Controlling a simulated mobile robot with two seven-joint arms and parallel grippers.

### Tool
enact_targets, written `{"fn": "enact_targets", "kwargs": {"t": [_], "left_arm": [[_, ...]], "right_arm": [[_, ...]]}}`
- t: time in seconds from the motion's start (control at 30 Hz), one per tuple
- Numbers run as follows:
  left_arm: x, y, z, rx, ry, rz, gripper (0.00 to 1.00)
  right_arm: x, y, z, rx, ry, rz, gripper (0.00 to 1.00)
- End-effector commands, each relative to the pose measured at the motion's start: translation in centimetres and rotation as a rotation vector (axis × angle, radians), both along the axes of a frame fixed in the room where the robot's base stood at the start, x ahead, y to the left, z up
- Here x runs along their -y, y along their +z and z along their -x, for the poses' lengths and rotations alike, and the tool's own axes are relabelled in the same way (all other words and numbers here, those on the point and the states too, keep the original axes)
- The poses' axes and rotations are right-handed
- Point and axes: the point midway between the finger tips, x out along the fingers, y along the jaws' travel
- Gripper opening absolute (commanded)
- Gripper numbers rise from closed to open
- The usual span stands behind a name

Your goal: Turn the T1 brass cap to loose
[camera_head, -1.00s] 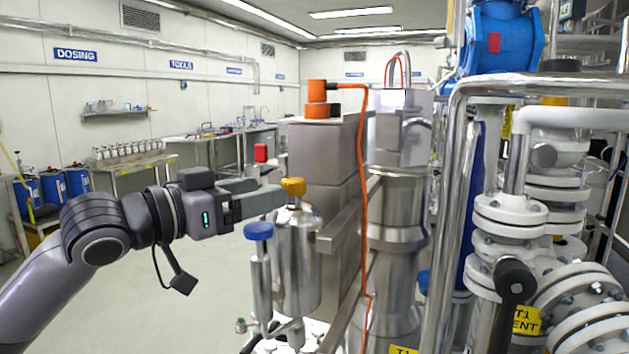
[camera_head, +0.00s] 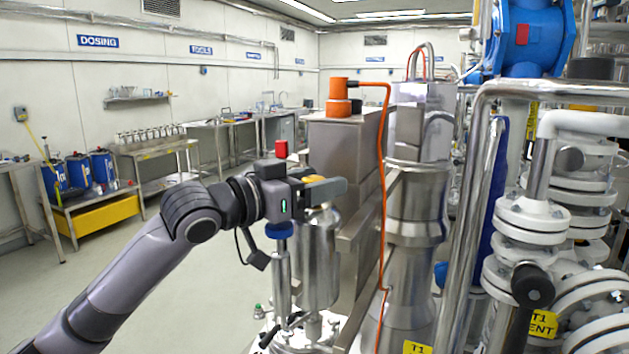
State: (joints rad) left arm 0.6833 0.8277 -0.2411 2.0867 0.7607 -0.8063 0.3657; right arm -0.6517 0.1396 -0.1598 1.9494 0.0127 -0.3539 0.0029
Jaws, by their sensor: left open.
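The brass cap (camera_head: 314,180) sits on top of a small upright steel cylinder (camera_head: 318,262) in the head view. It is mostly hidden behind a finger of my left gripper (camera_head: 322,187). The gripper comes in from the left at the cap's height, with its near finger passing in front of the cap. The jaws are open, and the cap appears to lie between the fingers; contact cannot be told. My right gripper is not in view.
A blue cap (camera_head: 278,230) on a thinner steel post is just below my left gripper. An orange cable (camera_head: 385,180) hangs on the right, beside a steel column (camera_head: 416,200). White flanged pipes (camera_head: 535,215) crowd the right side. Open floor lies left.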

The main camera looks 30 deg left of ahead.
Motion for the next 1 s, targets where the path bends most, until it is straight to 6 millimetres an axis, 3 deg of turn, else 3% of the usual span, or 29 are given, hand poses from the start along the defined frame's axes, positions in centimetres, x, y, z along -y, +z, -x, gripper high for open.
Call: {"fn": "enact_targets", "kwargs": {"t": [0.03, 0.2, 0.57, 1.0], "left_arm": [[0.0, 0.0, 0.01, 0.0, 0.0, 0.0, 0.65], [-0.01, 0.01, 0.03, 0.0, 0.0, 0.0, 0.14], [0.09, 0.04, 0.07, 0.0, 0.029, 0.003, 0.14], [0.15, 0.12, 0.05, 0.0, 0.274, 0.008, 0.14]], "right_arm": [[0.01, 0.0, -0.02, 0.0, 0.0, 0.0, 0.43], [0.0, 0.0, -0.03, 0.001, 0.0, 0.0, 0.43], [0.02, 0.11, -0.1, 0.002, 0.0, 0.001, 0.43], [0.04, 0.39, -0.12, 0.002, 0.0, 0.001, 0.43]]}}
